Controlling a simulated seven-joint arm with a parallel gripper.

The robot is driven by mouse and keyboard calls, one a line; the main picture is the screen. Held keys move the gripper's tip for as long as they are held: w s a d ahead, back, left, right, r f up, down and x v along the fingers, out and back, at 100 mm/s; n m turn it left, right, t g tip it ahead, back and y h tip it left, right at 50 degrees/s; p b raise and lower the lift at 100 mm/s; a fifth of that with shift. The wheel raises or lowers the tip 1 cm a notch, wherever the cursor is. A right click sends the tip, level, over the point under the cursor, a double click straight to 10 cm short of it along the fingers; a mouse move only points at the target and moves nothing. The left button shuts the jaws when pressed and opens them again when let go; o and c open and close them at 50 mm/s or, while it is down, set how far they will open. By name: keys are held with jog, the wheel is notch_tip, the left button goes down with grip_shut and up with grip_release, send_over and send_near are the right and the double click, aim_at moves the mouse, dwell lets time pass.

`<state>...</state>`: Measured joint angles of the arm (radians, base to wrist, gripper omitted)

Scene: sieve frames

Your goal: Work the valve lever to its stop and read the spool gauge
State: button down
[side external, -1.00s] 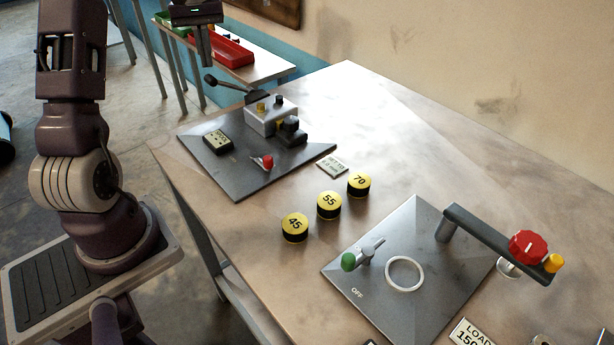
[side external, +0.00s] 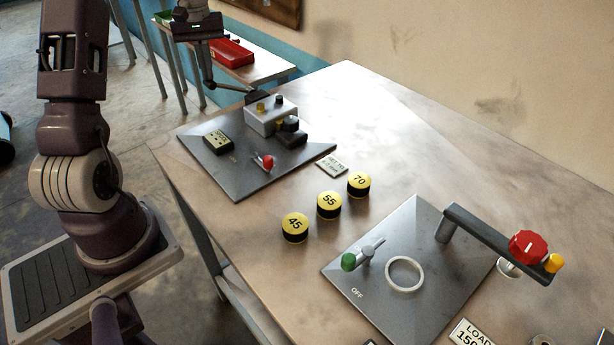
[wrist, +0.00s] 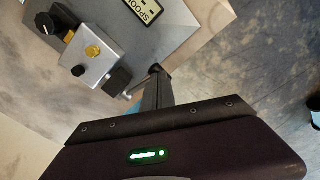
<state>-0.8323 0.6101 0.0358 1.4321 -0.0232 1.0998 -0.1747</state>
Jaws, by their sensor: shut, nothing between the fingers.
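The valve block (side external: 268,115) is a light grey box with yellow and black knobs on a dark plate. In the wrist view the shut fingers (wrist: 155,92) overlap the lever's dark end (wrist: 156,69), beside the valve block (wrist: 98,55). The spool gauge (side external: 218,142) is a small dark box on the same plate.
A red knob (side external: 267,161) stands on the plate's front part (side external: 240,181). Yellow-topped discs 45 (side external: 295,227), 55 (side external: 329,205) and 70 (side external: 359,184) stand mid-table. A second plate (side external: 420,300) holds a green-ended handle (side external: 349,261) and an arm with a red knob (side external: 528,246).

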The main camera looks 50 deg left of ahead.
jog(key=shift+s+f, duration=0.1)
jog(key=shift+f, duration=0.1)
jog(key=shift+s+f, duration=0.1)
jog(key=shift+f, duration=0.05)
jog(key=shift+s+f, duration=0.25)
jog(key=shift+f, duration=0.2)
jog(key=shift+s+f, duration=0.1)
jog(key=shift+f, duration=0.05)
jog(key=shift+s+f, duration=0.2)
jog(key=shift+f, duration=0.3)
jog(key=shift+s+f, duration=0.15)
jog(key=shift+f, duration=0.3)
dwell(0.6)
